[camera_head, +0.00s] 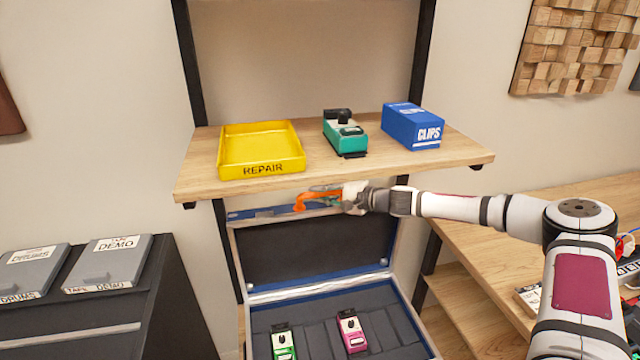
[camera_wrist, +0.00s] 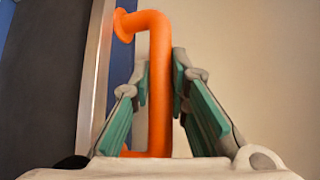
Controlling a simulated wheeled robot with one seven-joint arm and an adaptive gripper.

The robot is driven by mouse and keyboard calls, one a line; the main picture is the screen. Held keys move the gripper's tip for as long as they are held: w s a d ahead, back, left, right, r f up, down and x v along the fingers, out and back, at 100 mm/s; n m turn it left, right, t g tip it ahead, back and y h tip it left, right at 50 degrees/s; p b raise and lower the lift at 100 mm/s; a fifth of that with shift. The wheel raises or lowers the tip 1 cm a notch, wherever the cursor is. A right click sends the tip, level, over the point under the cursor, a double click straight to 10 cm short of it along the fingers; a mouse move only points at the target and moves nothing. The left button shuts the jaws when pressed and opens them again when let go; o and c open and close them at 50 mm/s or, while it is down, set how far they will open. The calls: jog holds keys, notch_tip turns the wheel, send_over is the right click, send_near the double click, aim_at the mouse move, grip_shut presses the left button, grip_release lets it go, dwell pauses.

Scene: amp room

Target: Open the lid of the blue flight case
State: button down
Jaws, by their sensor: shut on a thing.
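The blue flight case (camera_head: 262,299) stands below the shelf with its lid (camera_head: 312,247) raised, standing up steeply at the back. The lid's dark inner face shows, with a metal-edged rim. An orange handle (camera_head: 301,203) sits at the lid's upper edge. My gripper (camera_head: 328,198) is shut on this handle, just under the shelf's front edge. In the wrist view the handle (camera_wrist: 160,50) runs between my gripper's two green-padded fingers (camera_wrist: 162,80), with the lid's metal edge to the left.
The wooden shelf (camera_head: 400,170) above the lid bears a yellow REPAIR tray (camera_head: 262,171), a teal pedal (camera_head: 345,136) and a blue CLIPS box (camera_head: 413,127). A green pedal (camera_head: 284,345) and a pink pedal (camera_head: 352,332) sit in the case. A wooden desk (camera_head: 480,247) is at right.

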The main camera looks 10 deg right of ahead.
jog(key=shift+s+f+p, duration=0.1)
jog(key=shift+s+p, duration=0.4)
jog(key=shift+s, duration=0.6)
jog(key=c, duration=1.5)
grip_release()
jog(key=shift+w, duration=0.1)
jog(key=shift+c, duration=0.2)
jog(key=shift+d, duration=0.1)
jog(key=shift+s+d, duration=0.2)
jog(key=shift+s, duration=0.05)
jog(key=v, duration=1.1)
jog(key=shift+s, duration=0.1)
